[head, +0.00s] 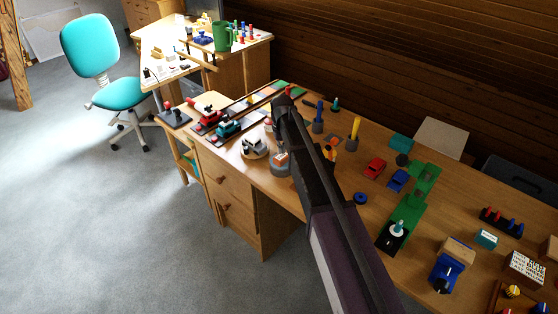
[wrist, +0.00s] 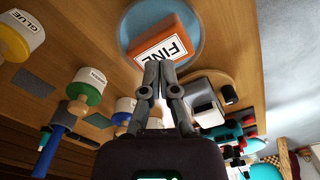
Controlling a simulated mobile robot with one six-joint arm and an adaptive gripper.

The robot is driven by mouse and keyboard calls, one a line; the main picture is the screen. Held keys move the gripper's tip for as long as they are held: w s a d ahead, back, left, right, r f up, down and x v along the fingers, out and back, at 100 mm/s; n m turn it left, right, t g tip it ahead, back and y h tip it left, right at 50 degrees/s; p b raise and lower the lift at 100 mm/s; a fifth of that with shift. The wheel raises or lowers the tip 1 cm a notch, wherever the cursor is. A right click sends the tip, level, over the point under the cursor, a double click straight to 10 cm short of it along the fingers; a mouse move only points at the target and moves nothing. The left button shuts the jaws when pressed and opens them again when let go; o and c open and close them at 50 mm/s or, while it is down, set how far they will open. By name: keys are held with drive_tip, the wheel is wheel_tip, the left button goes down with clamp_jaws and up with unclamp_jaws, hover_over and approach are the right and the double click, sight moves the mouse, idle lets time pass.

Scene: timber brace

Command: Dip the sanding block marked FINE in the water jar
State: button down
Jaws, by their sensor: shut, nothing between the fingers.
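The sanding block marked FINE (wrist: 166,41) is orange-red with a white label. In the wrist view it lies within the blue round inside of the water jar (wrist: 136,22). In the head view the jar (head: 279,170) is a grey round vessel by the table's near edge, with the block's label and orange side just showing inside. My gripper (wrist: 159,68) is shut and empty. Its fingertips overlap the label's lower edge in the wrist view; I cannot tell whether they touch the block. My arm hides the fingers in the head view.
A pale round stand (head: 254,148) with a grey-white item is close left of the jar.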

sight(282, 156)
drive_tip(key=shift+f+b, duration=0.75)
drive_tip(key=shift+f, duration=0.05)
idle(0.9)
drive_tip(key=shift+r+p, duration=3.55)
drive_tip(key=s+d+m, duration=0.4)
drive_tip(key=s+d, duration=1.8)
drive_tip(key=s, duration=0.4)
